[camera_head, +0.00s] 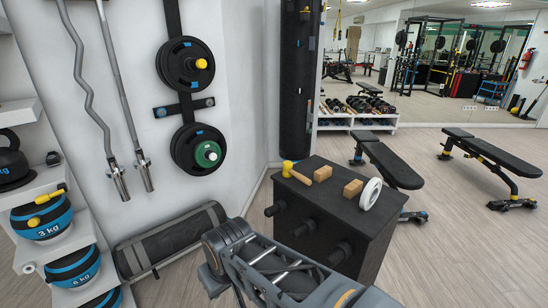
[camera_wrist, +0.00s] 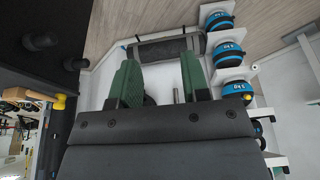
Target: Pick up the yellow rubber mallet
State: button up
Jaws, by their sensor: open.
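The yellow rubber mallet (camera_head: 287,168) lies on top of a black box, near its back left corner, with its short wooden handle pointing right and toward me. In the wrist view its yellow head (camera_wrist: 60,101) shows at the far left, outside the jaws. My gripper (camera_wrist: 161,78) is open and empty, its two green fingers apart. It points toward the wall and floor, away from the mallet. In the head view my dark arm end is low in the middle, left of and in front of the box; the fingers cannot be made out there.
The black box (camera_head: 322,211) has dark pegs on its side. Wooden blocks (camera_head: 353,188) and a white ring (camera_head: 370,194) lie beside the mallet. A white rack with blue-black balls (camera_head: 42,219) stands left. A dark rolled bag (camera_head: 172,240) lies by the wall. Benches (camera_head: 390,163) stand right.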

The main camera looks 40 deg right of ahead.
aim_at(288, 172)
jog(key=z, duration=0.6)
jog(key=i, duration=1.25)
jog(key=z, duration=0.4)
